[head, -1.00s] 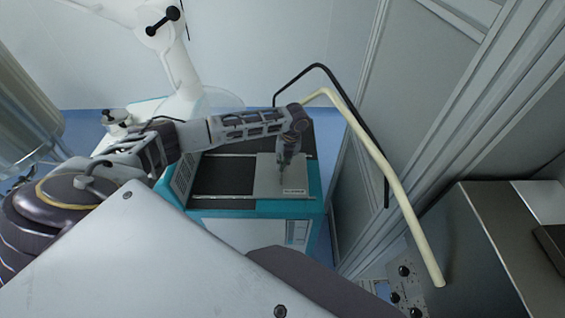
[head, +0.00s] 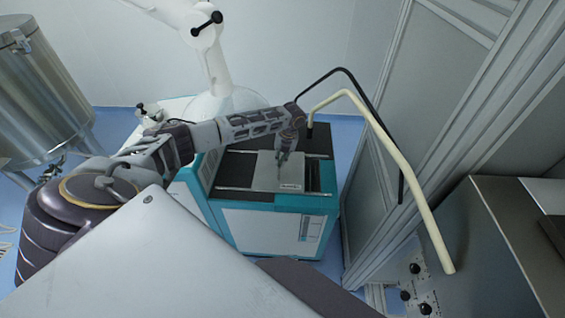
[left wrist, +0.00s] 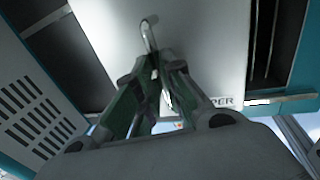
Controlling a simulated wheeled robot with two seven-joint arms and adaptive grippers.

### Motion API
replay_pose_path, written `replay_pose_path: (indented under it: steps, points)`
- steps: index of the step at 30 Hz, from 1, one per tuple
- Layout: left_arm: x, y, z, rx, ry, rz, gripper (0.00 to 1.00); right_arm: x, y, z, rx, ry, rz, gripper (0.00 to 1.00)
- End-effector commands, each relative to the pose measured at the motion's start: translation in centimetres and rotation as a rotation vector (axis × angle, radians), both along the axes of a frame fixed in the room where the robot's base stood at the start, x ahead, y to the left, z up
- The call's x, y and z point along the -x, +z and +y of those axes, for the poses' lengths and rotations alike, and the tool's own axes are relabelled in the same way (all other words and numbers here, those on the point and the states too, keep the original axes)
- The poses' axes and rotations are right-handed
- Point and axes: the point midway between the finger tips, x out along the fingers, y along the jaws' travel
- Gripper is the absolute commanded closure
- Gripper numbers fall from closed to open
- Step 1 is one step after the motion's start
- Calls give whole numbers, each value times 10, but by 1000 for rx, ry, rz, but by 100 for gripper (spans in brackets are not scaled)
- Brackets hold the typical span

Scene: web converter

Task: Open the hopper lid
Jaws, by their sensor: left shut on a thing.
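The hopper lid (head: 267,172) is a light grey plate with a label at its front edge, lying on rails on top of a teal and white machine (head: 265,228). It also fills the middle of the left wrist view (left wrist: 195,40). A dark strip shows on the lid's right side and a dark area on its left. My left gripper (head: 281,160) reaches down over the lid and is shut on its thin metal handle (left wrist: 149,36). The fingers (left wrist: 157,80) hide part of the handle. My right gripper is in neither view.
A cream bent tube (head: 395,160) and a thin black tube rise right of the machine, beside a grey framed panel. A metal box (head: 490,240) stands at the lower right. A steel tank (head: 45,95) and a white arm-like device (head: 212,65) stand at the left and back.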

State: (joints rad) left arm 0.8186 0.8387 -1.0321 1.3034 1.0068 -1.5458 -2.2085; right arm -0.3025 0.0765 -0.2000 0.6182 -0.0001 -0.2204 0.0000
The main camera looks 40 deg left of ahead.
Motion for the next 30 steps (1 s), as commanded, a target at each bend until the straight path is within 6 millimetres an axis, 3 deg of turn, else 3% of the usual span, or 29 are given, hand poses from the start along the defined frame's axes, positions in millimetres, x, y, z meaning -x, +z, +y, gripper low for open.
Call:
replay_pose_path:
  steps: [19, 30]
  points:
    - [15, 2, 35, -2, 3, 2, 100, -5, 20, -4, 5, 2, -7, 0]
    - [16, 1, 37, -1, 2, 0, 100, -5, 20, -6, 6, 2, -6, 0]
